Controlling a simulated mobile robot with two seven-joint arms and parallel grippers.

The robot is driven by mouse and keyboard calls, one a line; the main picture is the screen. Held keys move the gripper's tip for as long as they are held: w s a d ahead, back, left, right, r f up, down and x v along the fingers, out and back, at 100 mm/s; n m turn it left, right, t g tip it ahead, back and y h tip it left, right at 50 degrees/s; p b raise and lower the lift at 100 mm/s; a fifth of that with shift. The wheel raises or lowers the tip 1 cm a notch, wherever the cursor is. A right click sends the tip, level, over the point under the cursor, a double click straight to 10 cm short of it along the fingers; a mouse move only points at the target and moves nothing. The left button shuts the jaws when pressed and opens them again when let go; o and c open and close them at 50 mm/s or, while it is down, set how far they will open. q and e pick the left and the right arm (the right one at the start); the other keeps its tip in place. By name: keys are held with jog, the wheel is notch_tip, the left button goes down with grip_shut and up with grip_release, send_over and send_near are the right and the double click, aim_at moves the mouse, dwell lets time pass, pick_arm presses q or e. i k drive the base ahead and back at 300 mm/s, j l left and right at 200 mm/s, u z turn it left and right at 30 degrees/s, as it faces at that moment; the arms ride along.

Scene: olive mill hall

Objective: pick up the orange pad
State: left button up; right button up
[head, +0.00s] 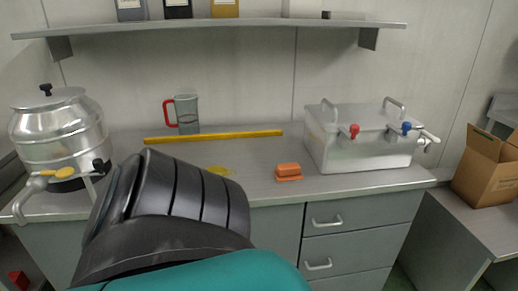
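The orange pad (288,169) is a small block on the grey counter (258,185), near its front edge and left of the metal box with taps. It appears to have a darker orange-red layer at its base. A black ribbed arm part with a teal section, mine, fills the lower left foreground and hides part of the counter front. No gripper fingers show, so I see neither gripper's position relative to the pad. Nothing touches the pad from above.
A steel urn (60,135) stands at left, a jug with a red handle (187,114) and a yellow bar (214,137) at the back. A yellow puddle-like patch (220,170) lies left of the pad. The metal box (360,148) stands right; a shelf (200,26) hangs above.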

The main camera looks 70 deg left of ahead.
aim_at(285, 173)
jog(key=u, duration=2.05)
